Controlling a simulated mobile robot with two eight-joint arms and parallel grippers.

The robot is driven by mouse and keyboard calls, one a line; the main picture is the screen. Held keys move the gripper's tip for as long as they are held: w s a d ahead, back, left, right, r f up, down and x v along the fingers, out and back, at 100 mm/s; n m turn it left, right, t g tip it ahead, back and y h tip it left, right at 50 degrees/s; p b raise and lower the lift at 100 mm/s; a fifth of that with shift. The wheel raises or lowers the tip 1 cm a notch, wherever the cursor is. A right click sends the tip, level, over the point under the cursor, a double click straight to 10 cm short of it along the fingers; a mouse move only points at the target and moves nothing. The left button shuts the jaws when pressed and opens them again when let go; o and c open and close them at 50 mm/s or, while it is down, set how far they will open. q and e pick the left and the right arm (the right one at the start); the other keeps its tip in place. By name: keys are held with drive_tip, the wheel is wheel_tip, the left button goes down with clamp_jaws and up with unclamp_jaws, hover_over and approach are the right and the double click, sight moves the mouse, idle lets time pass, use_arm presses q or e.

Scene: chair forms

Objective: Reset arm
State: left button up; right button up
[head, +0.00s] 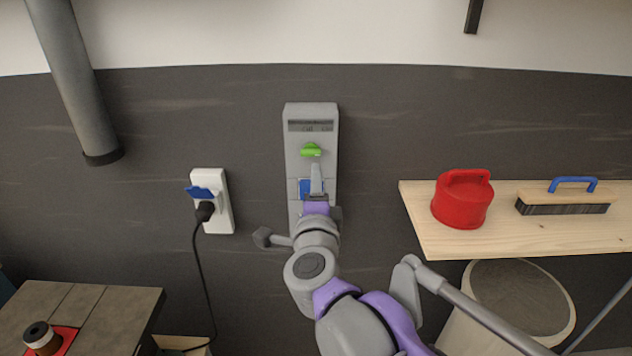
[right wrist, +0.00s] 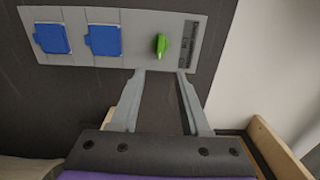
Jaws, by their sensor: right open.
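My right arm reaches up from the bottom of the head view to a grey wall panel (head: 311,120). The panel has a green knob (head: 311,150) near its top and a blue socket cover below, partly hidden by my right gripper (head: 316,178). In the right wrist view the panel (right wrist: 125,20) shows two blue covers (right wrist: 52,38) and the green knob (right wrist: 161,45). The right gripper (right wrist: 160,73) is open there, its fingers apart and nothing between them. Its tips are just below the knob in that picture; whether they touch the panel I cannot tell. My left gripper is not in view.
A white socket (head: 214,225) with a black plug and cord is on the wall to the left. A wooden shelf (head: 480,245) at right holds a red canister (head: 462,203) and a blue-handled brush (head: 563,207). A table (head: 100,310) stands at lower left, and a grey pipe (head: 75,80) at upper left.

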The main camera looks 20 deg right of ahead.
drive_tip(key=s+a+f+n+g+y, duration=0.25)
drive_tip(key=s+f+n+y, duration=0.25)
drive_tip(key=f+n, duration=0.3)
drive_tip(key=s+a+f+n+g+y, duration=0.2)
drive_tip(key=s+a+f+n+y, duration=0.15)
drive_tip(key=f+n, duration=0.45)
drive_tip(key=s+d+f+n+g+h, duration=0.1)
drive_tip(key=s+d+f+n+g, duration=0.1)
drive_tip(key=s+f, duration=0.6)
drive_tip(key=s+d+f+n+g+h, duration=0.2)
drive_tip(key=s+d+f+n+g, duration=0.1)
drive_tip(key=s+d+f+g, duration=0.2)
wheel_tip(320, 180, down, 3)
drive_tip(key=s+d, duration=0.1)
drive_tip(key=s, duration=0.1)
drive_tip(key=shift+s+d, duration=0.15)
drive_tip(key=shift+s, duration=0.25)
drive_tip(key=shift+g+h, duration=0.25)
